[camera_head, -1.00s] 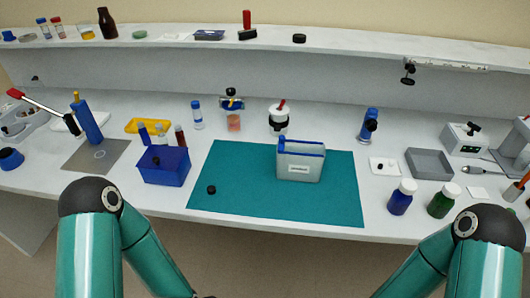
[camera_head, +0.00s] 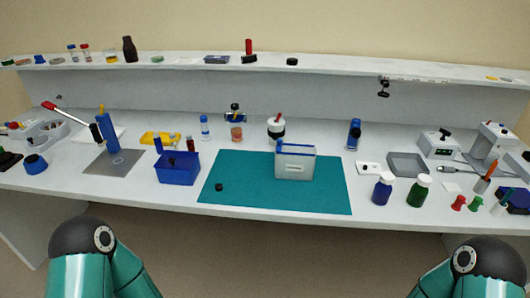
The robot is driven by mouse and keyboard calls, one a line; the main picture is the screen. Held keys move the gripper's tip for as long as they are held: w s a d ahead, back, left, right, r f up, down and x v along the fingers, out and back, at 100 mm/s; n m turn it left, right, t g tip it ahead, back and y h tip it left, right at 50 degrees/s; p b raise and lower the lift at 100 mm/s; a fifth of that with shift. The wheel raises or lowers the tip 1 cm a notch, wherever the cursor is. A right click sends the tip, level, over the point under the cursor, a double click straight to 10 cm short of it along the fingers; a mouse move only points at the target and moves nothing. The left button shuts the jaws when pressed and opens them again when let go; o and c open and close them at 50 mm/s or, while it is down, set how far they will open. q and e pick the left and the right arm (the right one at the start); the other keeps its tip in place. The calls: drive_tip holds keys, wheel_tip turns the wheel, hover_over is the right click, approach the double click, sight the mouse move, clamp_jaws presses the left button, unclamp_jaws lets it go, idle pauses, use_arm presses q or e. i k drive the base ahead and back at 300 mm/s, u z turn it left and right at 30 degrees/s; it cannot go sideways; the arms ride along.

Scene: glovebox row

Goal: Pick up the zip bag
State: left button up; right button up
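A pale, see-through, upright pouch with a blue strip along its top and a small white label (camera_head: 295,162) stands on the teal mat (camera_head: 240,199), right of its middle. It looks like the zip bag. Nothing touches it from above. Neither of my grippers is in view. Only my teal upper arms show at the lower left and lower right corners, well in front of the bench, so the state of both grippers is hidden.
A small black cap (camera_head: 219,187) lies on the mat's left part. A blue bin (camera_head: 177,170) stands left of the mat. Blue (camera_head: 382,189) and green (camera_head: 418,191) bottles stand to its right. A raised shelf (camera_head: 330,72) runs along the back. The mat's front is clear.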

sight(296, 161)
drive_tip(key=z, duration=0.15)
drive_tip(key=i, duration=0.9)
drive_tip(key=u, duration=0.05)
